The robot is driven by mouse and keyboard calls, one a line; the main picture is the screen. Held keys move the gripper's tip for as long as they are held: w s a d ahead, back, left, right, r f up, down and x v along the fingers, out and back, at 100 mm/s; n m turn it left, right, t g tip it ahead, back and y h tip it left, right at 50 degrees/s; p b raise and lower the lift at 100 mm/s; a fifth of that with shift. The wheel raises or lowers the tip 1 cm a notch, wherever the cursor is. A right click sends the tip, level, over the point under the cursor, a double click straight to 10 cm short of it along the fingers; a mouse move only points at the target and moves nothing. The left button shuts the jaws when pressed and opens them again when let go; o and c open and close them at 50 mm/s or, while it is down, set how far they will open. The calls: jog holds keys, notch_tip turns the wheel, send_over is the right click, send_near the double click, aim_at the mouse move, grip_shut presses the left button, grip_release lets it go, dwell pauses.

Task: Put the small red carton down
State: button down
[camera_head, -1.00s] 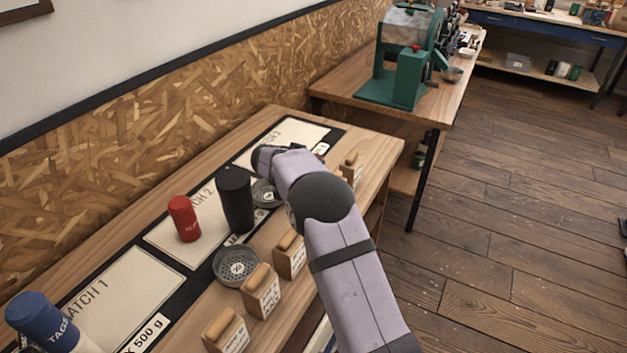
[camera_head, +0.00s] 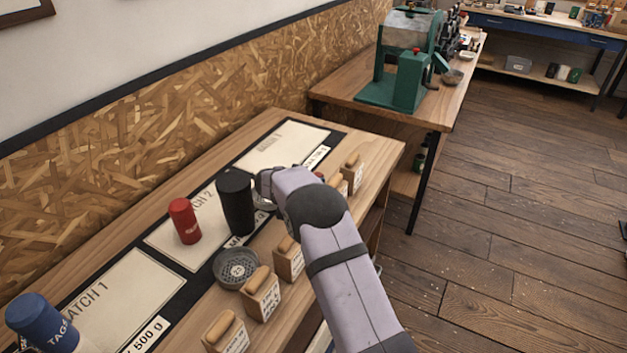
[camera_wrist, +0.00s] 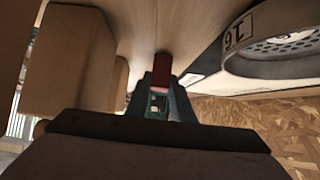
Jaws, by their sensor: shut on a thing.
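The small red carton (camera_wrist: 162,68) shows in the wrist view between the fingertips of my gripper (camera_wrist: 161,92), which is shut on it. Its red face is at the far end of the fingers, above or on the bare wood of the table (camera_wrist: 155,25). I cannot tell whether it touches the wood.
A round sieve (camera_wrist: 290,45) is right of the carton in the wrist view, a wooden block (camera_wrist: 65,60) left. In the head view a black canister (camera_head: 236,202) and red canister (camera_head: 184,221) stand near the arm. The far mat (camera_head: 285,145) is clear.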

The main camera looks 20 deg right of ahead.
jog(key=shift+f, duration=0.1)
jog(key=c, duration=1.5)
grip_release()
jog(key=shift+c, duration=0.2)
jog(key=shift+s+a+r, duration=0.1)
jog(key=shift+a+r, duration=0.1)
jog(key=shift+r, duration=0.1)
jog(key=shift+b+v, duration=0.5)
jog(key=shift+v, duration=3)
